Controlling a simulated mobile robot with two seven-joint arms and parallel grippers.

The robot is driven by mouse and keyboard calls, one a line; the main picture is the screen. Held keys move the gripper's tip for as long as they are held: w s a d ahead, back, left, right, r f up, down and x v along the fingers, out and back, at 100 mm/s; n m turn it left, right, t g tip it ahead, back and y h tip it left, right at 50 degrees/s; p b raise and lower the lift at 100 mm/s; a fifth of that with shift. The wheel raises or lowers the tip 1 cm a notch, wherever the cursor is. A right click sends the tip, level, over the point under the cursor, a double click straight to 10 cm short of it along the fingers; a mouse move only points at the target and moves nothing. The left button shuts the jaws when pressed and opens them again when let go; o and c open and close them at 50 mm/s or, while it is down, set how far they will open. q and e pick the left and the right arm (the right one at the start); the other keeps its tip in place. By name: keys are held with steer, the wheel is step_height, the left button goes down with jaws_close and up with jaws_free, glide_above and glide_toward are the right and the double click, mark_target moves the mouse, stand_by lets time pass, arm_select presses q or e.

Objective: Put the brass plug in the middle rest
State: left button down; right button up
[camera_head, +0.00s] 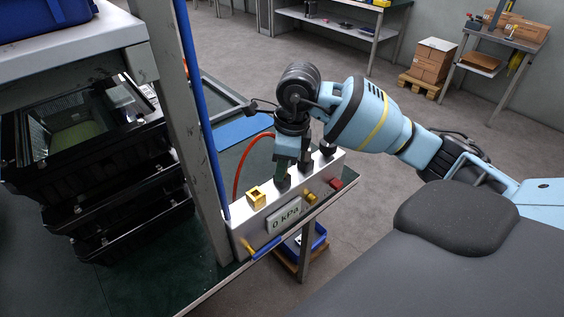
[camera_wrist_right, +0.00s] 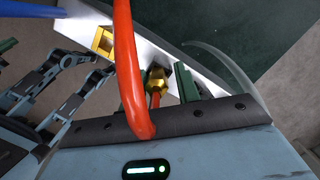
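My right gripper (camera_head: 283,178) points down over the white block's (camera_head: 243,225) top face, its green fingertips low near that face. In the right wrist view, the brass plug (camera_wrist_right: 157,80) shows with an orange-red hose (camera_wrist_right: 124,60). One green finger (camera_wrist_right: 186,82) stands just right of it with a narrow gap. In the head view the gripper hides the plug.
A yellow square socket (camera_head: 256,196) sits on the block, left of my gripper. A blue pole (camera_head: 203,110) and grey post (camera_head: 182,120) stand at its left end. The front carries a "0 kPa" display (camera_head: 286,215). Stacked black crates (camera_head: 110,180) stand left.

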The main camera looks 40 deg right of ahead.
mark_target(289, 175)
steer(key=shift+s+a+f+g, duration=0.3)
steer(key=shift+s+f, duration=0.1)
steer(key=shift+f, duration=0.35)
step_height(289, 175, up, 14)
steer(key=d+p, duration=0.1)
steer(key=shift+s+d+f, duration=0.15)
steer(key=shift+s+d, duration=0.15)
steer(key=shift+s, duration=0.05)
